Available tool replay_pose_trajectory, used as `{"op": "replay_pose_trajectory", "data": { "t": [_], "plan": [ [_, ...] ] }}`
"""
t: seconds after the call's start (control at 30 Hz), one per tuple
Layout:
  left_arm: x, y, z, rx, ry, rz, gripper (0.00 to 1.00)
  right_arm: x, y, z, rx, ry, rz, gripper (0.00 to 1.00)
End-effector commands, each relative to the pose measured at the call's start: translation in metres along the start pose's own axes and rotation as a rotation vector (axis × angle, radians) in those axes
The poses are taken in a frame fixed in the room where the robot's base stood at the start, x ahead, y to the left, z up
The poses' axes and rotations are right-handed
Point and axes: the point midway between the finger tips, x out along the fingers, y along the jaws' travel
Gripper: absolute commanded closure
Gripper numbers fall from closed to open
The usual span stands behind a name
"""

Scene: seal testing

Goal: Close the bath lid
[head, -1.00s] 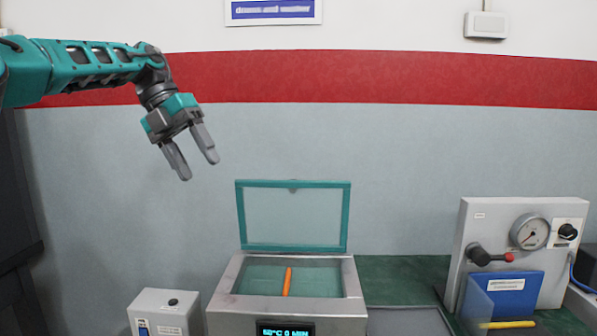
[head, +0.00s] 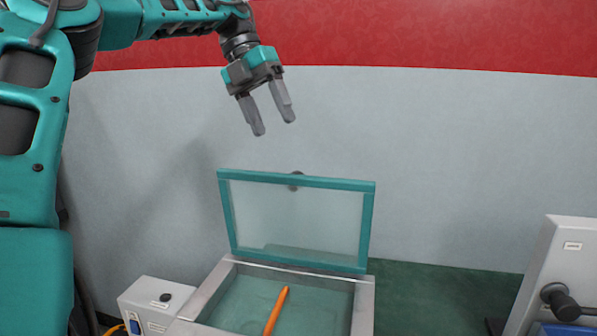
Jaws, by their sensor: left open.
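The bath lid (head: 297,183) is a clear panel in a teal frame. It stands raised, nearly upright, at the back edge of the open bath (head: 362,307). A dark round knob shows at its top edge. Inside the grey metal bath an orange stick-like thing (head: 275,311) leans in the greenish interior. My left gripper (head: 274,125) is open and empty, fingers pointing down, above the lid and apart from it. The front of the bath is cut off by the lower picture edge. My right gripper is not in view.
A white box with a black knob (head: 158,305) stands left of the bath. A grey panel with a dark lever (head: 560,262) stands at the far right. The green bench top (head: 440,290) between bath and panel looks clear. A wall is behind.

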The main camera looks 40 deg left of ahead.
Motion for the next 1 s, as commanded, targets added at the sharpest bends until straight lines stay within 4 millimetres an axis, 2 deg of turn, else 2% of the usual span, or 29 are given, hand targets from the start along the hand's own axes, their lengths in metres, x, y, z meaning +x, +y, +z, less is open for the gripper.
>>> {"op": "replay_pose_trajectory", "data": {
  "t": [0.03,0.3,0.5,0.7,0.97,1.0],
  "plan": [
    [0.013,0.002,-0.001,0.001,0.003,-0.001,0.39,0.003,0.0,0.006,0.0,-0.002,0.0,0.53],
    [0.069,0.001,-0.001,-0.001,0.003,-0.001,0.39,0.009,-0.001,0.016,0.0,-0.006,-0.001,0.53],
    [0.098,0.001,-0.001,-0.001,0.001,0.0,0.39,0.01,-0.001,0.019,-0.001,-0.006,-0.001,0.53],
    [0.11,0.001,-0.001,-0.001,0.001,0.0,0.39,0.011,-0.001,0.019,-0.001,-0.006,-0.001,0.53],
    [0.11,0.0,0.0,-0.001,0.0,0.0,0.39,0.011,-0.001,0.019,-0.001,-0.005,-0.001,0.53],
    [0.11,0.0,0.0,-0.001,0.0,0.0,0.43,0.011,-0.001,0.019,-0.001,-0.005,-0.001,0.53]
  ]
}}
